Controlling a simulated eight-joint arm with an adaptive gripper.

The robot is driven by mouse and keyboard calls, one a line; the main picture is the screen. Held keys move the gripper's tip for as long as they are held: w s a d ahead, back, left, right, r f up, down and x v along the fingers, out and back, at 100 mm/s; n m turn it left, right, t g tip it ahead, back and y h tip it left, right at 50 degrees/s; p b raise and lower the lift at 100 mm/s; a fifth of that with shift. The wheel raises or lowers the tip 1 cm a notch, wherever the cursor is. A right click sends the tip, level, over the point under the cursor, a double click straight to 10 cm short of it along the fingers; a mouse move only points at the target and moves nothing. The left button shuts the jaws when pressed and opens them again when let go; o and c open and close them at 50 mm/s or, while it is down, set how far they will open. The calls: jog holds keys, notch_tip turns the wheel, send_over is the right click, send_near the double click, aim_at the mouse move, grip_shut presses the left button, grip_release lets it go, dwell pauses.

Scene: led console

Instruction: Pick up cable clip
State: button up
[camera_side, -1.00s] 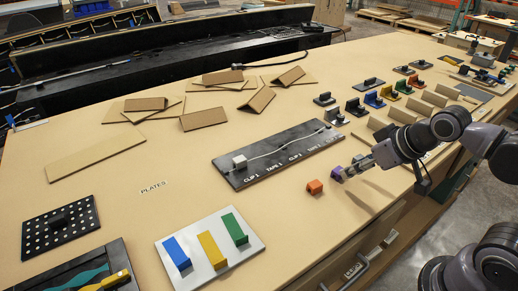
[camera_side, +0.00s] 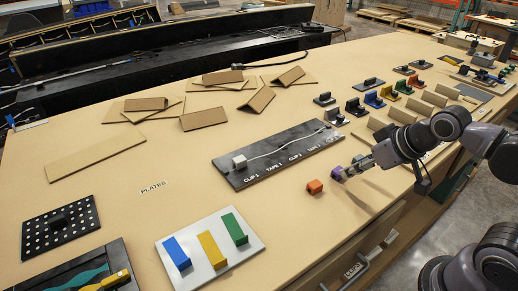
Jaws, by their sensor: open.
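A small orange block (camera_side: 314,186) lies on the tan table, just in front of the black cable board (camera_side: 232,178). A light grey block (camera_side: 239,161) sits on that board at the left end of a white cable, by the label CLIP 1. I cannot tell for certain which is the cable clip, though both are clip-sized. My gripper (camera_side: 341,174), with purple at its tip, is low over the table just right of the orange block, apart from it. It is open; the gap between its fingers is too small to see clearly.
A white plate (camera_side: 222,270) with blue, yellow and green blocks lies at the front. A dotted black plate (camera_side: 60,229) is at the left. Tan boards (camera_side: 95,156) lie behind. Several small coloured parts (camera_side: 374,100) stand back right.

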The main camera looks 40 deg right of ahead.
aim_at(361, 157)
jog(key=shift+r, duration=0.1)
dwell(0.3)
jog(key=n, duration=0.1)
jog(key=r+n+g, duration=0.1)
jog(key=n, duration=0.1)
jog(key=shift+w+d, duration=0.1)
jog(key=shift+w, duration=0.2)
jog(key=w+d+r+n+g+h, duration=0.35)
jog(key=r+n+g+h, duration=0.2)
jog(key=n, duration=0.95)
jog(key=shift+g+y, duration=0.45)
jog(key=shift+y, duration=0.1)
jog(key=shift+a+x, duration=0.2)
jog(key=shift+x, duration=4.65)
jog(key=shift+w+f, duration=0.1)
jog(key=shift+w, duration=0.05)
jog(key=c, duration=0.9)
